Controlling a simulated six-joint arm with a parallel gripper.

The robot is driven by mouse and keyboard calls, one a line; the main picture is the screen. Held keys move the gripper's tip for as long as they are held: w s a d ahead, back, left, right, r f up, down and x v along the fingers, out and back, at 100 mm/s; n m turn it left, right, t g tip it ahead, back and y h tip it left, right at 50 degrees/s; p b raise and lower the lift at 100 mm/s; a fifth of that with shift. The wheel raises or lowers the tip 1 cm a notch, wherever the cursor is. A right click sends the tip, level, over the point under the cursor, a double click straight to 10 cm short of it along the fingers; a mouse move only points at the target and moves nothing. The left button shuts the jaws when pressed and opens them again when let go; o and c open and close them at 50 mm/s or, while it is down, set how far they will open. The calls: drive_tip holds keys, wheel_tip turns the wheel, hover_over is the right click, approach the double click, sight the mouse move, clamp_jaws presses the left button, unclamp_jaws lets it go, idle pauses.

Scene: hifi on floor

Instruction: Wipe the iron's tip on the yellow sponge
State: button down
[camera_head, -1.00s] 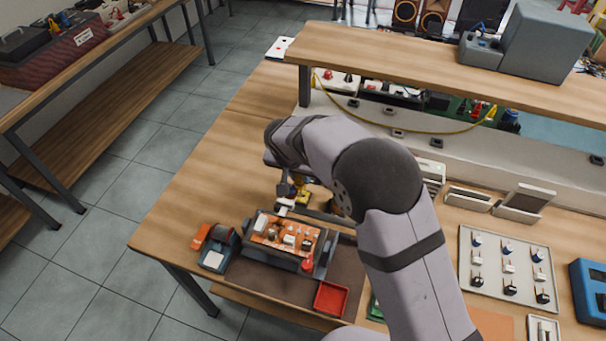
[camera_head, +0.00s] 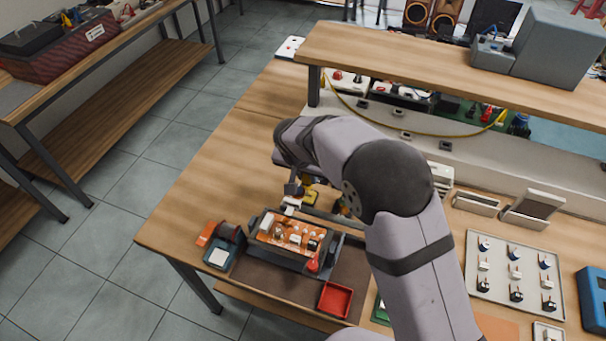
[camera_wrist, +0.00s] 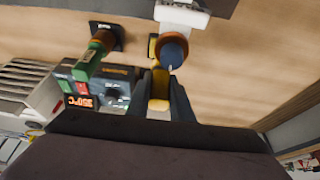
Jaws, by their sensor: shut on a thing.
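My gripper (camera_wrist: 164,92) is shut on the iron, whose yellow part (camera_wrist: 159,86) shows between the dark fingers in the wrist view. A round blue and brown part (camera_wrist: 173,47) lies just beyond the fingers; its join to the iron is unclear. The iron's tip is not clearly visible. A small yellow patch (camera_wrist: 153,46) beside the blue part may be the sponge, mostly hidden. In the head view a yellow thing (camera_head: 311,197), probably the sponge, is beside my gripper (camera_head: 293,189). I cannot tell whether iron and sponge touch.
A station with a lit red display (camera_wrist: 82,102) and a green-handled tool (camera_wrist: 94,58) stand left in the wrist view. Bare wood lies left of my gripper.

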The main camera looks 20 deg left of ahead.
drive_tip(key=shift+d, duration=0.75)
wheel_tip(320, 180, up, 8)
drive_tip(key=p, duration=0.4)
idle(0.6)
drive_tip(key=shift+a, duration=0.1)
drive_tip(key=shift+r, duration=0.1)
idle(0.5)
